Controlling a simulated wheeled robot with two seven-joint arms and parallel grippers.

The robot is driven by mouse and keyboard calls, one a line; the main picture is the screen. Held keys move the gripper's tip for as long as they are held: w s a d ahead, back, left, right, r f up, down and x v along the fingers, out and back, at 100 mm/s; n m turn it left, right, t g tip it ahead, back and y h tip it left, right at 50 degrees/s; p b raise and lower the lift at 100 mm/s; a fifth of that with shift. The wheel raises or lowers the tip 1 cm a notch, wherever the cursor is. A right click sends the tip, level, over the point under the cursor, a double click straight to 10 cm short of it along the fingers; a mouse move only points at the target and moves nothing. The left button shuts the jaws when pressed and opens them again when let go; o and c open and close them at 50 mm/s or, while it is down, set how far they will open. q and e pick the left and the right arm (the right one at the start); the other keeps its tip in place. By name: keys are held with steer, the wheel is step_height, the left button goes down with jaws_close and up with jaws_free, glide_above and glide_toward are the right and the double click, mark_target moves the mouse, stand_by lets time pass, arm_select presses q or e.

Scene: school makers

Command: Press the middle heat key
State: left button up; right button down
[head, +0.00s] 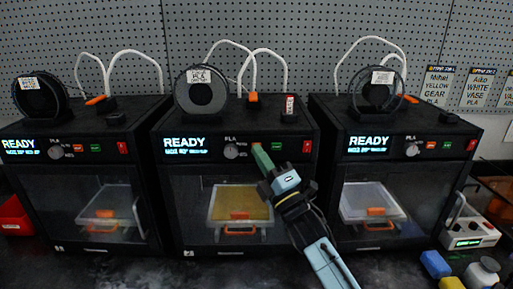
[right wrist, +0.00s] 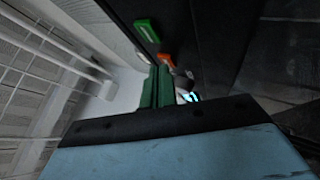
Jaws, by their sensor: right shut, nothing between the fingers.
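The middle printer (head: 180,170) has a dark front panel with a lit READY display (head: 186,146), a round knob (head: 231,151), a green key (head: 279,147) and a red switch (head: 307,147). Its orange key (right wrist: 166,59) shows in the right wrist view, right by my fingertips, with the green key (right wrist: 147,30) above it. In the head view my fingers cover the orange key's place. My right gripper (head: 257,148) is shut and empty, its green fingers at the panel; they also show in the right wrist view (right wrist: 158,70). I cannot tell whether they touch the key. My left gripper is not in view.
Similar printers stand on the left (head: 25,170) and right (head: 340,170), each with its own keys. Spools and white tubes sit on top. A red bin (head: 14,214) is at far left. Bottles (head: 482,272) and a small grey device (head: 470,233) are at the right.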

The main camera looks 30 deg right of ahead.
stand_by(0.3)
steer(key=shift+s+a, duration=0.3)
steer(key=shift+s, duration=0.15)
steer(key=s+a, duration=0.1)
steer(key=s+a+p, duration=0.1)
steer(key=s, duration=0.1)
steer(key=s+a, duration=0.1)
steer(key=s, duration=0.1)
steer(key=shift+p, duration=0.3)
stand_by(0.9)
